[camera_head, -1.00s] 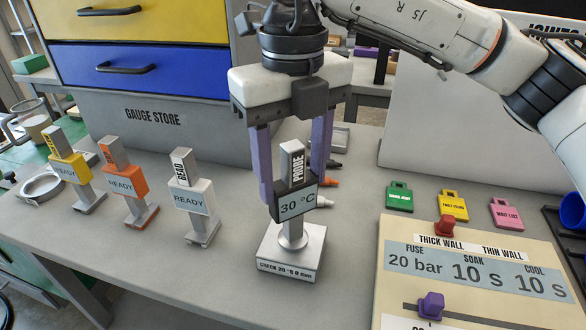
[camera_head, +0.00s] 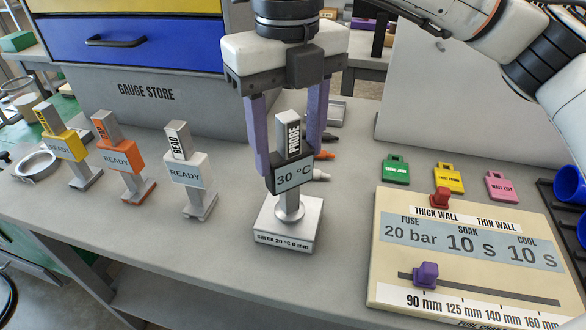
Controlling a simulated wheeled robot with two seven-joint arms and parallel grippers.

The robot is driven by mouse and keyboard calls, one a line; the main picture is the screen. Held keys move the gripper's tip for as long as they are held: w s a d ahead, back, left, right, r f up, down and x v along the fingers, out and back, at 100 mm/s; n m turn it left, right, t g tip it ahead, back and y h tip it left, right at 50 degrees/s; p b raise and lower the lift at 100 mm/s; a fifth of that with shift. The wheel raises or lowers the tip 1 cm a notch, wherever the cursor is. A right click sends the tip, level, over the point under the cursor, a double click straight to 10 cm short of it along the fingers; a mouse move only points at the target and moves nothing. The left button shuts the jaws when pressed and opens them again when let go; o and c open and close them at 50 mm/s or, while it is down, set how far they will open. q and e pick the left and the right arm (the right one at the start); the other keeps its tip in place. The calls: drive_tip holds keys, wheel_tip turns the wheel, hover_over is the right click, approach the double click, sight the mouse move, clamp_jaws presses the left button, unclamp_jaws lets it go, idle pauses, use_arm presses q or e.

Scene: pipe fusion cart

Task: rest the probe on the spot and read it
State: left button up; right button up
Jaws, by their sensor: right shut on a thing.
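The probe (camera_head: 292,172) is a dark upright gauge with a grey top labelled PROBE and a screen reading 30 °C. Its round foot stands on a silver block (camera_head: 289,226) labelled CHECK 20 °C 0 mm. My right gripper (camera_head: 290,160) points down from above, its two purple fingers on either side of the probe, shut on it. My left gripper is not in view.
Three gauges reading READY, yellow (camera_head: 65,147), orange (camera_head: 120,157) and white (camera_head: 187,172), stand to the left. A settings board (camera_head: 385,255) lies at the right, below green (camera_head: 396,170), yellow and pink tags. The gauge store (camera_head: 170,110) stands behind.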

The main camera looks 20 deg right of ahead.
drive_tip(key=shift+f, duration=0.2)
drive_tip(key=o, duration=1)
drive_tip(key=shift+o, duration=0.4)
drive_tip(key=shift+r, duration=0.1)
